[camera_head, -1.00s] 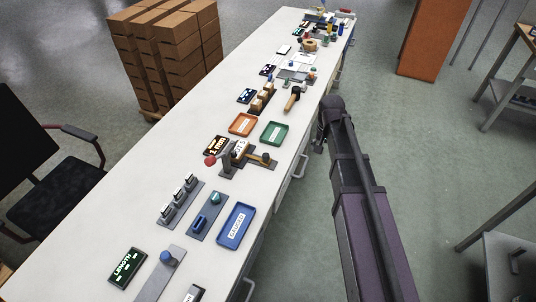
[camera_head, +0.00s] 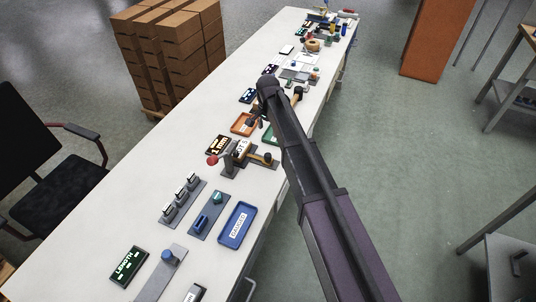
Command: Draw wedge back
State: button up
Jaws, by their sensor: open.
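A small fixture (camera_head: 230,167) stands on the white bench, with a red knob (camera_head: 212,160) at its left and a white-labelled block (camera_head: 240,149) in its middle. A tan, wedge-like piece (camera_head: 262,157) lies at its right side, small in this view. My gripper (camera_head: 255,120) hangs from the end of my arm over the orange and green trays, just beyond the fixture. It is open and appears empty. It looks apart from the tan piece, and its fingers are small and partly hidden by my arm.
The orange tray (camera_head: 236,124) and the green tray (camera_head: 270,135) lie beyond the fixture, the green one mostly covered by my arm. Bare bench (camera_head: 140,190) lies left.

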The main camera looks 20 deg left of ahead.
aim_at(268, 154)
jog(key=shift+f, duration=0.1)
notch_tip(268, 154, down, 14)
jog(key=b, duration=1.3)
jog(key=shift+r+b, duration=0.2)
jog(key=shift+b, duration=0.2)
